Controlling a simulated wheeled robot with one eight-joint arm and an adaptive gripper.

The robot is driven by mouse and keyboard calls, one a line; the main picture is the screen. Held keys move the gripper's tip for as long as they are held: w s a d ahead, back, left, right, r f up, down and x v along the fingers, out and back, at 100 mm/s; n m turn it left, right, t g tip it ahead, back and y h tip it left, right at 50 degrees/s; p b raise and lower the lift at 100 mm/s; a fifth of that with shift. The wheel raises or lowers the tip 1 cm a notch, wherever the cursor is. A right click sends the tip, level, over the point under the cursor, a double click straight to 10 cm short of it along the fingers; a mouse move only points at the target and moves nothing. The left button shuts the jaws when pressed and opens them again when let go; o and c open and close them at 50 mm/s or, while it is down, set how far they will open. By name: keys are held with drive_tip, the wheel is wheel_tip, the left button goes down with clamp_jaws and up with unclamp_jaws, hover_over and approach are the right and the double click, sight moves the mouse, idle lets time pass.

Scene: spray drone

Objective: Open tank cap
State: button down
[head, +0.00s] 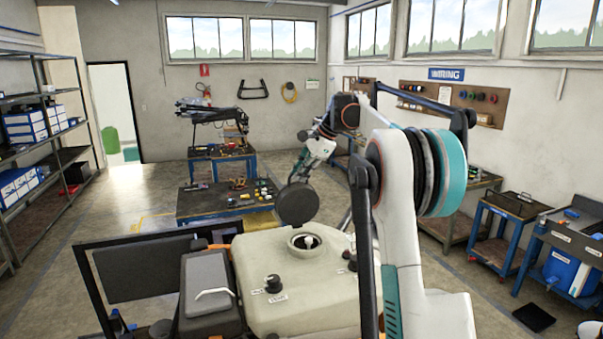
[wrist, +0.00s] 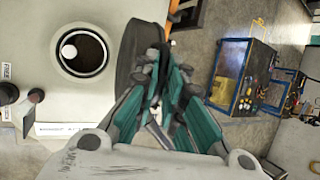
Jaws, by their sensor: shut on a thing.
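The tank (head: 290,285) is a cream-coloured body in the lower middle of the head view. Its round filler opening (head: 305,242) is uncovered, and something white shows inside. In the wrist view the opening (wrist: 82,50) is a dark round hole with a pale rim and a white round thing in it. The tank cap (head: 297,204) is a large dark disc, tilted on edge above and beside the opening. My gripper (wrist: 165,75) is shut on the cap, which also shows in the wrist view (wrist: 135,50). In the head view the gripper is partly hidden.
A small dark knob (head: 272,283) stands on the tank top. A dark box with a pale handle (head: 210,290) sits to the left of the tank. A blue workbench (head: 225,205) with tools stands behind. Shelving lines the left wall, and the floor between is mostly clear.

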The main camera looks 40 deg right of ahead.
drive_tip(key=c, duration=2)
unclamp_jaws()
drive_tip(key=v, duration=1.2)
